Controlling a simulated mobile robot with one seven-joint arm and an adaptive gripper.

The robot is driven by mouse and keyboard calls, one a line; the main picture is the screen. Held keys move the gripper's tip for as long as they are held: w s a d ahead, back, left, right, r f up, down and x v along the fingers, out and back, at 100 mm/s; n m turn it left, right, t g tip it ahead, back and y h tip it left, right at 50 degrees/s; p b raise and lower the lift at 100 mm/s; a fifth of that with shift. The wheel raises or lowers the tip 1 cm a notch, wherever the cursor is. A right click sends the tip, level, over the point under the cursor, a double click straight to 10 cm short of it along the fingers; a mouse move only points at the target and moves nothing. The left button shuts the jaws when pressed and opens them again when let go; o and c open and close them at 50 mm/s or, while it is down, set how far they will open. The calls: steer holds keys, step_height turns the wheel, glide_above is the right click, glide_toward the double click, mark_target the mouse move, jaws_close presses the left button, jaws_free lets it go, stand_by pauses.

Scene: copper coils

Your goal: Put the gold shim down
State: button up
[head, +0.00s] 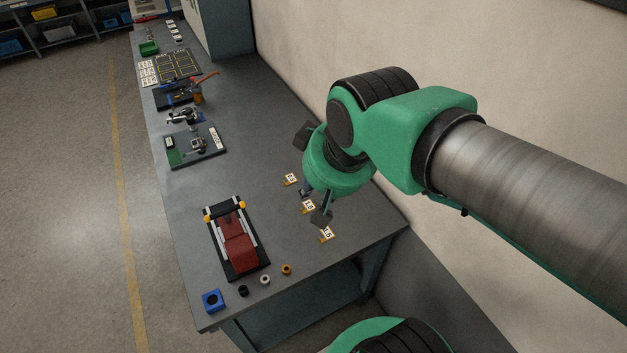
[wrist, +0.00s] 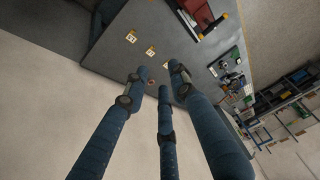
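My gripper (wrist: 160,77) has three long blue fingers with dark pads, spread apart in the wrist view. In the head view my gripper (head: 312,182) is over the right side of the grey workbench, beside the numbered tags, partly hidden by my green wrist. A small reddish-brown ring (wrist: 151,82) shows between the fingertips in the wrist view, with no finger visibly closed on it. I cannot tell whether it is the gold shim or how high it lies. No other piece is clearly a gold shim.
Three numbered tags (head: 307,207) lie in a row. A red fixture (head: 240,243) stands left of them. A blue block (head: 213,301) and small black, silver and copper-coloured rings (head: 286,269) line the front. Boards (head: 192,146) stand farther back. The wall (head: 300,50) borders the bench's right side.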

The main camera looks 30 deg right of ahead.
steer(key=s, duration=0.1)
steer(key=s+r, duration=0.1)
steer(key=shift+s+a+r, duration=0.3)
steer(key=shift+a, duration=0.05)
steer(key=shift+f, duration=0.1)
step_height(320, 180, down, 4)
steer(key=b, duration=0.4)
steer(key=shift+f, duration=0.1)
